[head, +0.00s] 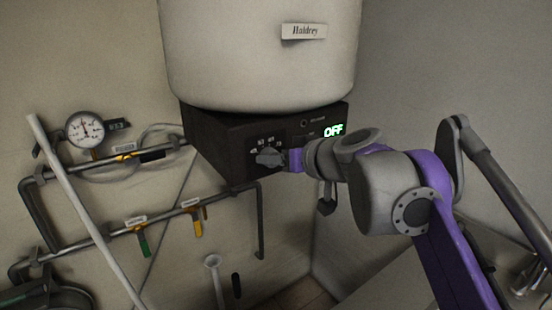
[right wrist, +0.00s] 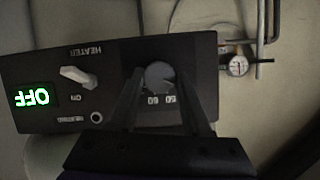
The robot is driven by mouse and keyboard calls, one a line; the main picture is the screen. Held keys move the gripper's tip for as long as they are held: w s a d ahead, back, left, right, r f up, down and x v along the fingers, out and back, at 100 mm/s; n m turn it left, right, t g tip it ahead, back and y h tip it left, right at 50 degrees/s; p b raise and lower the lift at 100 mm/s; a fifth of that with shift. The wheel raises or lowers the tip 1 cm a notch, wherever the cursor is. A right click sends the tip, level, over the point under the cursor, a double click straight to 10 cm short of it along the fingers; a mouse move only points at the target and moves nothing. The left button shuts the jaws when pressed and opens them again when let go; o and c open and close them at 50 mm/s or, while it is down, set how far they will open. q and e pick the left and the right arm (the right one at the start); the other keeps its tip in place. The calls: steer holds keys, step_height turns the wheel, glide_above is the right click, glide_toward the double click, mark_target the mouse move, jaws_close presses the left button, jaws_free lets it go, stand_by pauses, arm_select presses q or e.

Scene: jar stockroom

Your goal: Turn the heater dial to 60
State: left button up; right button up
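The heater is a dark box (head: 225,150) under a white tank. Its grey dial (head: 268,157) is on the front panel, with small numbers around it. The dial also shows in the right wrist view (right wrist: 159,76), where 50 and 60 are readable beside it. The green display (head: 333,130) reads OFF. My right gripper (head: 284,160) is at the dial; in the right wrist view its two dark fingers (right wrist: 161,80) stand on either side of the dial, seemingly with small gaps. The dial's pointer direction is unclear. My left gripper is not in view.
A light toggle switch (right wrist: 78,77) sits beside the dial, near an ON label. The white tank (head: 260,60) labelled Haldrey is directly above. Pipes with tagged valves and a pressure gauge (head: 84,130) line the left wall.

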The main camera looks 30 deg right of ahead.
jaws_close()
arm_select(q)
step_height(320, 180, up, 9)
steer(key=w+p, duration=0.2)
steer(key=p, duration=0.5)
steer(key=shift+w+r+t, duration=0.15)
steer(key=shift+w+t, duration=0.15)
arm_select(e)
steer(key=shift+d+f+m+t+y, duration=0.1)
steer(key=shift+m+t+y, duration=0.25)
steer(key=shift+m+y, duration=1.15)
steer(key=shift+d+f+m+t+y, duration=0.15)
steer(key=shift+m+t+y, duration=0.3)
steer(key=shift+m, duration=1.85)
steer(key=shift+d+m+t+y, duration=0.1)
steer(key=shift+m+t+y, duration=0.1)
steer(key=shift+m+y, duration=1.35)
steer(key=shift+m, duration=0.55)
steer(key=shift+h, duration=0.3)
steer(key=o, duration=0.7)
jaws_free()
steer(key=shift+c, duration=0.2)
